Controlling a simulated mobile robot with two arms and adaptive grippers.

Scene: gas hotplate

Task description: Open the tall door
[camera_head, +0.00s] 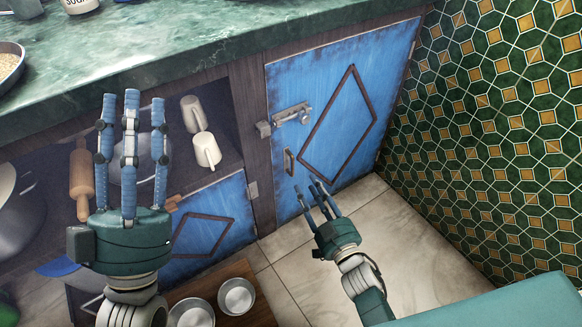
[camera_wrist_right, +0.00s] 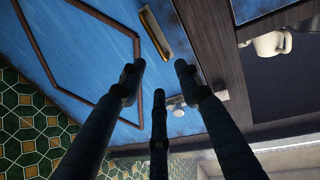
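The tall door (camera_head: 335,115) is blue worn wood with a dark diamond frame, and it looks shut. A metal latch (camera_head: 290,115) sits at its left edge and reaches the dark post. Below it is a small upright handle (camera_head: 289,161), which shows as a brass bar in the right wrist view (camera_wrist_right: 156,34). My right gripper (camera_head: 314,190) is open and empty, just below and right of the handle, with fingers pointing toward the door. Contact with the door cannot be told. My left gripper (camera_head: 132,110) is open and empty, fingers up, in front of the shelves.
A green tiled wall (camera_head: 500,130) stands close right of the door. A green marble counter (camera_head: 190,40) runs above. White mugs (camera_head: 206,149) and a rolling pin (camera_head: 81,180) are on the shelf. Metal bowls (camera_head: 237,296) sit low in front.

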